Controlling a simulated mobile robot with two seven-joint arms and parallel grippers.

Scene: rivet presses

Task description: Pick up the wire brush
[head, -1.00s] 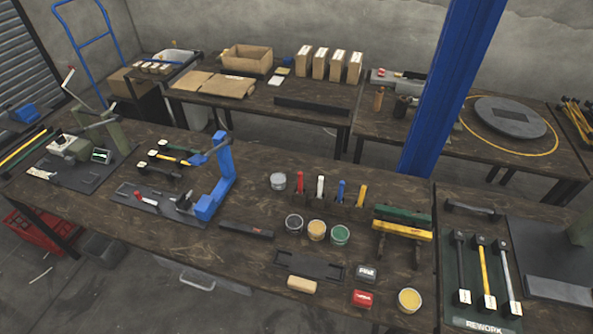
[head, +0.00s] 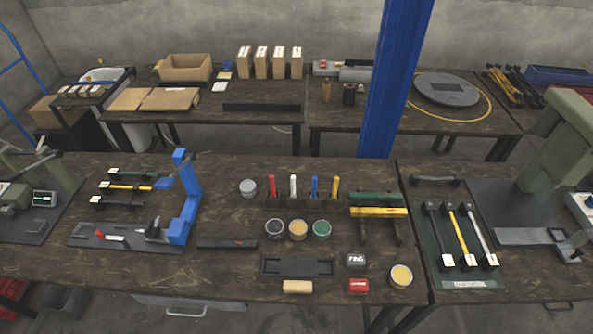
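No thing in the head view shows clear wire bristles, so I cannot tell for sure which is the wire brush. A small tan block (head: 297,287), like a wooden brush back, lies near the front edge of the bench, just in front of a dark shallow tray (head: 297,267). A long dark bar (head: 227,244) lies to the left of that tray, and its kind is too small to tell. Neither of my grippers is in view.
The long workbench (head: 340,215) holds a blue press (head: 186,200), open tins (head: 298,230), a red box (head: 358,286), yellow and green bars (head: 378,212) and a rework mat (head: 466,284). A blue post (head: 397,80) stands behind it. Bare wood shows left of the tray.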

